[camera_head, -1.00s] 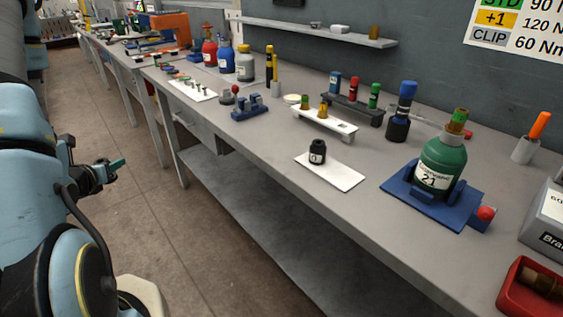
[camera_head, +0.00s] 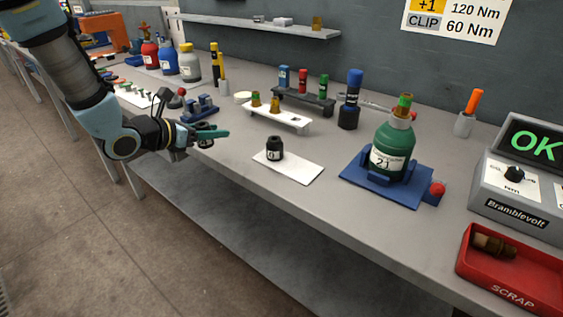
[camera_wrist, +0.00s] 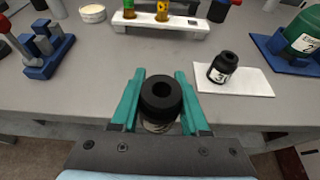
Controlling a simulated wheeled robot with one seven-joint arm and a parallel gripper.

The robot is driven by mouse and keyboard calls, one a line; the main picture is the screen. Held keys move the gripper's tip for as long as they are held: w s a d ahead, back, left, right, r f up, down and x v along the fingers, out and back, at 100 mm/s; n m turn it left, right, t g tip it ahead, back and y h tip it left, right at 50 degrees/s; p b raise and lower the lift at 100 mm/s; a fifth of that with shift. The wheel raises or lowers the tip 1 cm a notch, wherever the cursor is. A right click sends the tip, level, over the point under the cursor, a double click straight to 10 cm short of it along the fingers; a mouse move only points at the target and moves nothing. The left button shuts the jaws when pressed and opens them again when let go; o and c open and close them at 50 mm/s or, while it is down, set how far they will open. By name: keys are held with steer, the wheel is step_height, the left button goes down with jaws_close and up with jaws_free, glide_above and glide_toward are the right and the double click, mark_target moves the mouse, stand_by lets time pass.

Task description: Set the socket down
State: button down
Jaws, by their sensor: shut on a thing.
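My gripper (camera_wrist: 160,105) is shut on a black cylindrical socket (camera_wrist: 161,92), whose round hole faces the wrist camera. A pale label shows partly below its rim. In the head view my gripper (camera_head: 212,138) is over the bench's front edge, left of the white mat; the held socket is mostly hidden there. A second black socket (camera_head: 275,148) with a white label stands upright on the left part of the white mat (camera_head: 300,168). In the wrist view this socket (camera_wrist: 223,68) and the mat (camera_wrist: 252,82) are to the right of my gripper, apart from it.
A blue stand (camera_head: 199,109) is behind my gripper. A white rack (camera_head: 288,122) with brass-coloured pieces stands behind the mat. A green bottle (camera_head: 393,150) sits in a blue holder to the right. A red scrap tray (camera_head: 480,271) is far right. Bare bench surrounds the mat.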

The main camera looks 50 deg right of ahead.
steer(key=s+d+m+g, duration=0.1)
steer(key=s+d, duration=0.1)
steer(key=s, duration=0.1)
steer(key=s+d+r+m+g, duration=0.1)
steer(key=s+d, duration=0.1)
steer(key=s, duration=0.1)
steer(key=s+d+r+g, duration=0.1)
steer(key=s+d, duration=0.1)
steer(key=s, duration=0.1)
steer(key=shift+s+d+r+m, duration=0.15)
steer(key=shift+d+m, duration=0.05)
steer(key=shift+m, duration=0.2)
steer(key=s+d+r+m+g+y, duration=0.25)
steer(key=s+d+g, duration=0.2)
steer(key=s, duration=0.65)
steer(key=p, duration=0.2)
glide_above(311, 166)
steer(key=shift+m+t+h, duration=0.35)
steer(key=shift+t, duration=0.1)
step_height(311, 166, down, 5)
steer(key=shift+r, duration=0.1)
step_height(311, 166, down, 4)
steer(key=shift+f+p, duration=0.2)
steer(key=shift+p, duration=0.35)
steer(key=shift+f, duration=0.2)
steer(key=shift+f+b, duration=0.15)
steer(key=shift+b, duration=0.15)
steer(key=shift+c, duration=2)
jaws_free()
